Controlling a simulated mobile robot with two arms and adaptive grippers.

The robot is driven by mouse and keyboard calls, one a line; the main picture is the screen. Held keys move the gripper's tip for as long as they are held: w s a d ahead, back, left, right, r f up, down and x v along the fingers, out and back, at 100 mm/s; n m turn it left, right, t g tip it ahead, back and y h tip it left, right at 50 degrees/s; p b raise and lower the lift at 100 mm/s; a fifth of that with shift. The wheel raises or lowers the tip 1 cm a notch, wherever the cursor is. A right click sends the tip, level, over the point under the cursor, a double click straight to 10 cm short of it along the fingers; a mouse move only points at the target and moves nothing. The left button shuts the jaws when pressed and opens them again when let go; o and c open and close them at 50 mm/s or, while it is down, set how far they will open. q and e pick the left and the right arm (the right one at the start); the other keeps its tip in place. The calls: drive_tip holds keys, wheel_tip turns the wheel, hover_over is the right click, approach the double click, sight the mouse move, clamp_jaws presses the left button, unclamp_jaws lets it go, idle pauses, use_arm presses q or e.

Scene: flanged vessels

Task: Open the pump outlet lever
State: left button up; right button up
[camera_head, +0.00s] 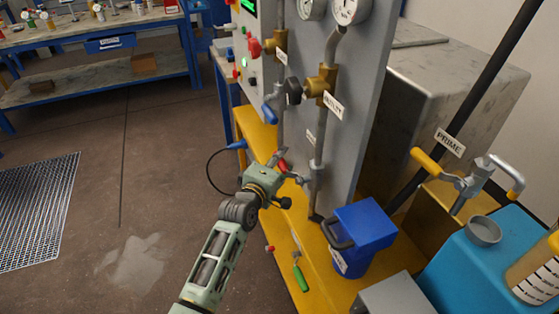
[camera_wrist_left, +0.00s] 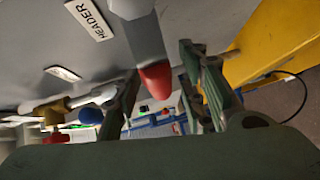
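A lever with a red grip (camera_head: 283,165) is low on the grey panel's front pipework. My left gripper (camera_head: 288,168) is open around it. In the left wrist view the red grip (camera_wrist_left: 155,80) lies between the two spread fingers (camera_wrist_left: 160,95), with visible gaps on both sides. A white label above it reads HEADER (camera_wrist_left: 90,18). A blue-handled lever (camera_head: 269,113) is higher on the panel. A brass valve with a black knob (camera_head: 293,91) has a white label (camera_head: 333,105) that I cannot read surely. I cannot tell which lever is the pump outlet's. My right gripper is not in view.
A yellow base (camera_head: 315,283) runs below the panel, with a blue container (camera_head: 358,236) and a green-handled tool (camera_head: 300,278) on it. A black hose (camera_head: 209,172) loops near my left wrist. At right are a PRIME-labelled yellow lever (camera_head: 428,162) and a light-blue tank (camera_head: 480,275).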

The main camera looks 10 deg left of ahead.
use_arm(q)
drive_tip(key=shift+c, duration=0.2)
clamp_jaws()
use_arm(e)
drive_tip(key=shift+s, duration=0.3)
